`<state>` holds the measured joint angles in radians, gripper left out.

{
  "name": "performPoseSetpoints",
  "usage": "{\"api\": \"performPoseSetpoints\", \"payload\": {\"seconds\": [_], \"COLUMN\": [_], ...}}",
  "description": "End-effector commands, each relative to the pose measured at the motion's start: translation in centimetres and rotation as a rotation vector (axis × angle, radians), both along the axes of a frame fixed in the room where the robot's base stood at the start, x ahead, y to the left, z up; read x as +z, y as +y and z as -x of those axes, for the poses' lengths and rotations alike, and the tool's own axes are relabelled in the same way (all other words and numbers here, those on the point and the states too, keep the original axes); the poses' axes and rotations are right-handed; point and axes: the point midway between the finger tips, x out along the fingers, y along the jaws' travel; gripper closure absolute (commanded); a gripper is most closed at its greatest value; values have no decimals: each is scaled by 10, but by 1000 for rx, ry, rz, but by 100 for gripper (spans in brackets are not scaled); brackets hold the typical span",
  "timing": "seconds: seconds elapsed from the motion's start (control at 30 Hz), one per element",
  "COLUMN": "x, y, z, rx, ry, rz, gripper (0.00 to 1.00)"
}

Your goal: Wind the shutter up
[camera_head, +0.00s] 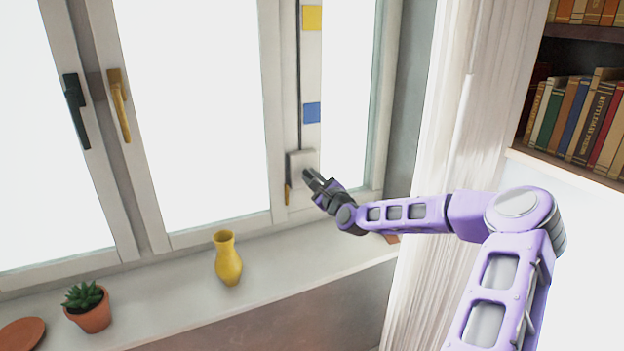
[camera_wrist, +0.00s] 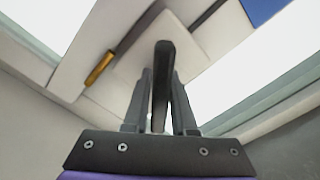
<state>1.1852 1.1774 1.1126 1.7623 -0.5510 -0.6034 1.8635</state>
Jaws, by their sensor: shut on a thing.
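The shutter winder is a pale square box (camera_head: 296,160) on the window frame, with a dark strap (camera_head: 299,80) running up from it. It also shows in the wrist view (camera_wrist: 195,45). My gripper (camera_head: 311,180) is at the front of the box. In the wrist view my gripper (camera_wrist: 160,78) has its two fingers shut on a dark upright handle (camera_wrist: 164,55), one finger on each side. Where the handle joins the box is hard to make out. A brass-coloured piece (camera_wrist: 99,68) sits beside the box, at the end of a dark bar, apart from the fingers. The panes are bright and no shutter shows across them.
A yellow square (camera_head: 312,18) and a blue square (camera_head: 312,113) mark the strip beside the strap. A yellow vase (camera_head: 228,260) and a potted plant (camera_head: 87,306) stand on the sill (camera_head: 165,312). A curtain (camera_head: 440,150) and bookshelf (camera_head: 600,115) are to the right.

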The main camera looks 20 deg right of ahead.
Motion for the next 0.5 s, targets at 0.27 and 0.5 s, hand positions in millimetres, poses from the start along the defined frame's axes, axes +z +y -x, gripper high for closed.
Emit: {"api": "performPoseSetpoints", "payload": {"seconds": [0.27, 0.5], "x": [0, 0], "y": [0, 0], "z": [0, 0], "rx": [0, 0], "ry": [0, 0], "rz": [1, 2], "gripper": [45, 45]}}
